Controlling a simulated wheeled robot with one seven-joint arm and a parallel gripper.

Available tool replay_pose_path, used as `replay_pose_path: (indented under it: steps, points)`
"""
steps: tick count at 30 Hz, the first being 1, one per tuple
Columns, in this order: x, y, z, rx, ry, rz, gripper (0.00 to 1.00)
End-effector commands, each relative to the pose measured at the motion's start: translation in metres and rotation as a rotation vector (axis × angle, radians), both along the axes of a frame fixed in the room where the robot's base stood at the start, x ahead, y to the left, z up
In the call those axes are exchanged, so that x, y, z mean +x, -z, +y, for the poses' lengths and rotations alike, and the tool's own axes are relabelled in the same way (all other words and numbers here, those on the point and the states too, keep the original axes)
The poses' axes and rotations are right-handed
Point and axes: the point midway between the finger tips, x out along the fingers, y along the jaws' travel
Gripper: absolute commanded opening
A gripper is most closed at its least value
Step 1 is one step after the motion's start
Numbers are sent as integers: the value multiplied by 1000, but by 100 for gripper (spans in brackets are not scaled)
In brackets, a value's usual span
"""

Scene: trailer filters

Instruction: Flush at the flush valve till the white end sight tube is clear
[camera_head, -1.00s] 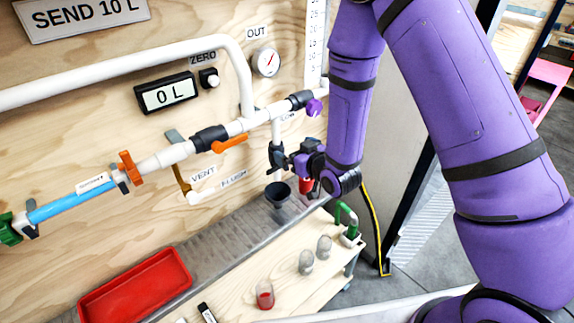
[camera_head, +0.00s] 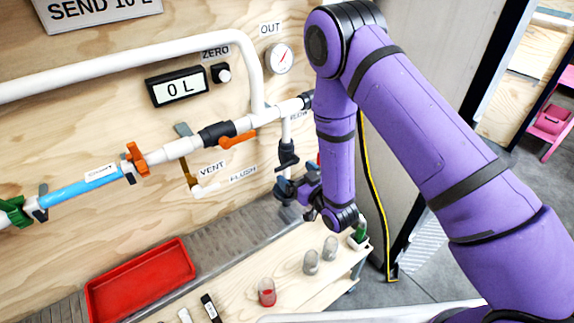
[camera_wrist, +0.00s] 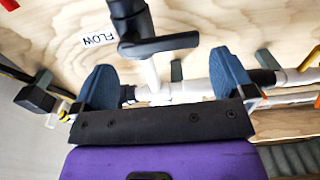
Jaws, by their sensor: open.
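The FLUSH label (camera_head: 243,174) is on the wood wall beside the VENT label (camera_head: 212,168), with a short white pipe end (camera_head: 198,190) below them. A brown lever (camera_head: 187,168) hangs above that pipe end; I cannot tell which valve it turns. A blue tube (camera_head: 82,191) with white ends lies in the line at left; I cannot tell whether it is the sight tube. My gripper (camera_head: 298,190) is below a black valve (camera_head: 287,155). In the wrist view my open, empty gripper (camera_wrist: 165,82) faces a black handle (camera_wrist: 158,44) by a FLOW label (camera_wrist: 98,39).
The display (camera_head: 180,88) reads 0 L. An orange handle (camera_head: 238,140) and another (camera_head: 137,160) sit on the line. A red tray (camera_head: 140,280) is on the metal ledge.

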Motion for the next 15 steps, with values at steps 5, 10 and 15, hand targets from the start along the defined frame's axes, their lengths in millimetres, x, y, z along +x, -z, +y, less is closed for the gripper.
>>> replay_pose_path:
  steps: [5, 10, 15]
  points:
    - [25, 0, 16, 0, 0, -1, 100]
    - [39, 0, 26, -1, 0, -1, 100]
    - [44, 0, 29, -1, 0, 1, 100]
